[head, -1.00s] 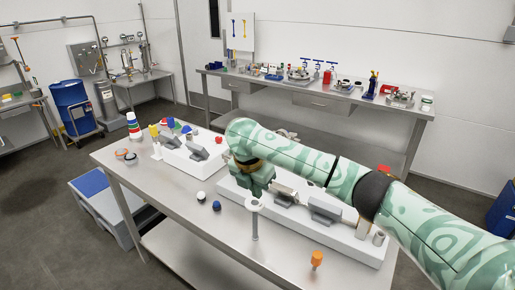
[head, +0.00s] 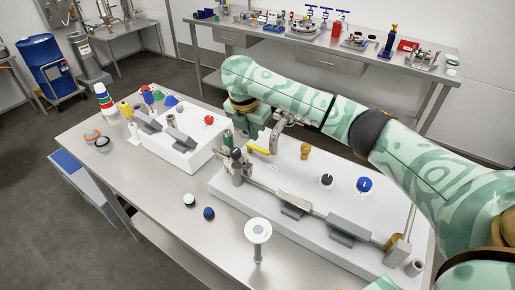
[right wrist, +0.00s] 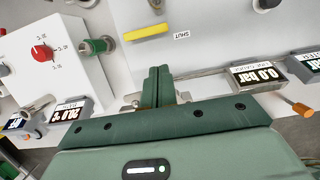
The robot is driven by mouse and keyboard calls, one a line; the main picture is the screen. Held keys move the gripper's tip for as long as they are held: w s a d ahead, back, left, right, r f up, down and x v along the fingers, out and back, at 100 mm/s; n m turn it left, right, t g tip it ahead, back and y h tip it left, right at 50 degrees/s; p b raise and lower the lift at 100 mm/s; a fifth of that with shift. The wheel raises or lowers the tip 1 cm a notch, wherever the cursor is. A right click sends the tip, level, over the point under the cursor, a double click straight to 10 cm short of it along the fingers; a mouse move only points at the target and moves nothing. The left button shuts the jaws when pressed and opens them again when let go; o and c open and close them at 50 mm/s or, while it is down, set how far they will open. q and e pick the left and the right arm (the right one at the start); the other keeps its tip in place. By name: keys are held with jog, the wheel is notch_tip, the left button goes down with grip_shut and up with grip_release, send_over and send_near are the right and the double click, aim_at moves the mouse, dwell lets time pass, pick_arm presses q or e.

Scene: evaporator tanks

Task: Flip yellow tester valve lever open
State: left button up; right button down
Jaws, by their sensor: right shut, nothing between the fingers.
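The yellow tester valve lever (head: 258,149) is on the white panel block (head: 290,160) on the near table, just below my right gripper in the head view. In the right wrist view the yellow lever (right wrist: 147,32) lies beyond the fingertips, beside a printed "SHUT" label (right wrist: 182,35). My right gripper (head: 250,134) hangs over the block's far-left part. Its green fingers (right wrist: 159,72) are together and empty in the right wrist view, with a visible gap to the lever. My left gripper is not in view.
A smaller white block (head: 178,145) with a red knob (head: 209,120) stands to the left. A green cylinder (head: 228,138) and metal fittings stand close by the gripper. Black and blue knobs (head: 364,184) are on the panel. A round-topped post (head: 258,232) stands in front.

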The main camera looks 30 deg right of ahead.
aim_at(258, 151)
jog(key=b+x, duration=0.1)
jog(key=x, duration=0.1)
jog(key=b+x, duration=0.1)
jog(key=x, duration=0.1)
jog(key=b+x, duration=0.1)
jog(key=x, duration=0.1)
jog(key=shift+d+f, duration=0.15)
jog(key=shift+d, duration=0.25)
jog(key=b+x, duration=0.2)
jog(key=x, duration=0.2)
jog(key=shift+w, duration=0.1)
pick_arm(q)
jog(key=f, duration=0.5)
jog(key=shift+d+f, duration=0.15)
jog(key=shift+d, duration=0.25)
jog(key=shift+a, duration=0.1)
pick_arm(e)
jog(key=shift+d, duration=0.1)
jog(key=shift+d+p, duration=0.1)
jog(key=shift+p, duration=0.3)
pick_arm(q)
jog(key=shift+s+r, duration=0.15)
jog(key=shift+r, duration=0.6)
pick_arm(e)
jog(key=shift+d+n, duration=0.1)
jog(key=shift+n, duration=0.2)
